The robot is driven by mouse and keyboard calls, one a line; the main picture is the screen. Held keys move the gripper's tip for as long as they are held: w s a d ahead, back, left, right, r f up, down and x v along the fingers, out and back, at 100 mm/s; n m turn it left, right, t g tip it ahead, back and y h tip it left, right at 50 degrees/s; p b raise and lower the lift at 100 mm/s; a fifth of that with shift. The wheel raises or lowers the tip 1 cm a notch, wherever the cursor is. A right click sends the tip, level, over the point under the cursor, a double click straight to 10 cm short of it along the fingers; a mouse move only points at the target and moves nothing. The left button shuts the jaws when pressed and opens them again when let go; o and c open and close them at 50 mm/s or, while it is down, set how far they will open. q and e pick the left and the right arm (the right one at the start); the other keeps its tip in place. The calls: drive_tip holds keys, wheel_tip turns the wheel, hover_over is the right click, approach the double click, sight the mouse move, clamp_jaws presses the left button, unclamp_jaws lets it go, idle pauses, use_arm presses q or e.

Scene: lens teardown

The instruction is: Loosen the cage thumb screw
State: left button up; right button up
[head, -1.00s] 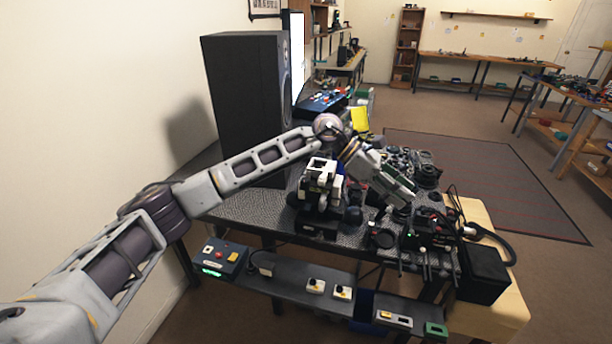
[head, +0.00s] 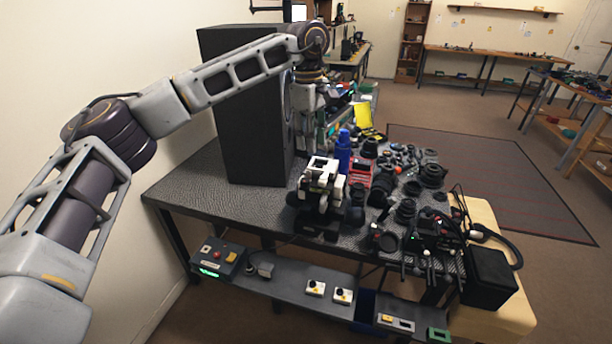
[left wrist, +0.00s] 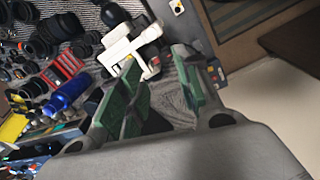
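My left gripper (head: 309,146) hangs down beside the tall black speaker, behind and above a white-and-black device (head: 322,180). In the left wrist view my left gripper (left wrist: 160,75) shows green-padded fingers spread apart, with nothing visible between them. The white device (left wrist: 132,46) lies beyond the fingertips, apart from them as far as I can tell. A dark assembly with rods and small red and white tips (head: 430,238) stands at the right front of the table; it may be the cage. The thumb screw is too small to make out. My right gripper is out of view.
The black speaker (head: 240,125) stands close to my left arm. A blue bottle (head: 343,150), a red box (head: 360,172) and many dark lens parts (head: 406,210) crowd the table's right half. The left front of the tabletop (head: 200,182) is clear. A black box (head: 490,276) sits at right.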

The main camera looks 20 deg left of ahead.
sight(305, 180)
use_arm(q)
drive_tip(key=shift+a+r+y, duration=0.3)
drive_tip(key=shift+a+r, duration=0.25)
drive_tip(key=shift+a, duration=0.3)
drive_tip(key=shift+f, duration=0.1)
drive_tip(key=shift+f, duration=6.85)
clamp_jaws()
